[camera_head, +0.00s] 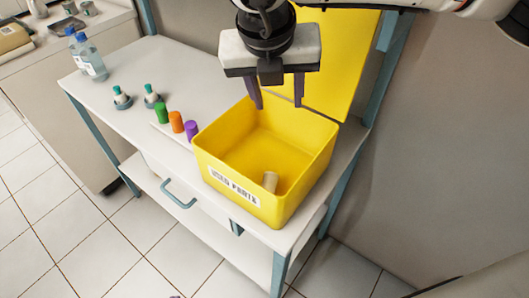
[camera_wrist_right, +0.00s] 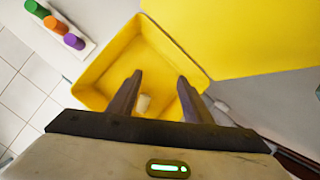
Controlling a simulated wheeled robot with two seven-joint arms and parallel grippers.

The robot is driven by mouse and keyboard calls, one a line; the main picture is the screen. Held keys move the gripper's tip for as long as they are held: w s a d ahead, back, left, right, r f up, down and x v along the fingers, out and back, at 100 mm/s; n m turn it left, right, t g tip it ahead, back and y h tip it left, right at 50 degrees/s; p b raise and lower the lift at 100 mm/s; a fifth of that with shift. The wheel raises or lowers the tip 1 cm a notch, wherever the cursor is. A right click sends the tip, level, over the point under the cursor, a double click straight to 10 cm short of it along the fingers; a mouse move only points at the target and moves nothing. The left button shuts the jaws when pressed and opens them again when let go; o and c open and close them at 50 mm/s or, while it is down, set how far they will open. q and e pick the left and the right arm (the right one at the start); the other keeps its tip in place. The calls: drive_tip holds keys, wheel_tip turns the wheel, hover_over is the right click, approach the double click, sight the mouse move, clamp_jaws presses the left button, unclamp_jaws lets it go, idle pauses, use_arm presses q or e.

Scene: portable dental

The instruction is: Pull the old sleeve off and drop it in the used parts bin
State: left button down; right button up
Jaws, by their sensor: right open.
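The yellow used parts bin (camera_head: 228,170) stands open on the white table in the head view; its label reads "USED PARTS". A small pale cylinder, which looks like the old sleeve (camera_head: 270,181), lies inside on the bin floor. My right gripper (camera_head: 278,104) is above the bin's back part, pointing down, open and empty. In the right wrist view, the fingers of my right gripper (camera_wrist_right: 158,84) are spread apart over the bin (camera_wrist_right: 91,97), and the sleeve (camera_wrist_right: 144,102) shows between them, lower down. My left gripper is not in view.
Green, orange (camera_head: 177,122) and purple cylinders stand in a row left of the bin. Two teal-topped white pieces (camera_head: 151,96) and two clear bottles (camera_head: 91,60) stand farther left. A yellow panel (camera_head: 335,55) rises behind the bin.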

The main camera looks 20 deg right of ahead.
drive_tip(key=v, duration=0.9)
drive_tip(key=shift+r+b, duration=0.35)
drive_tip(key=shift+b, duration=0.1)
drive_tip(key=shift+s, duration=0.15)
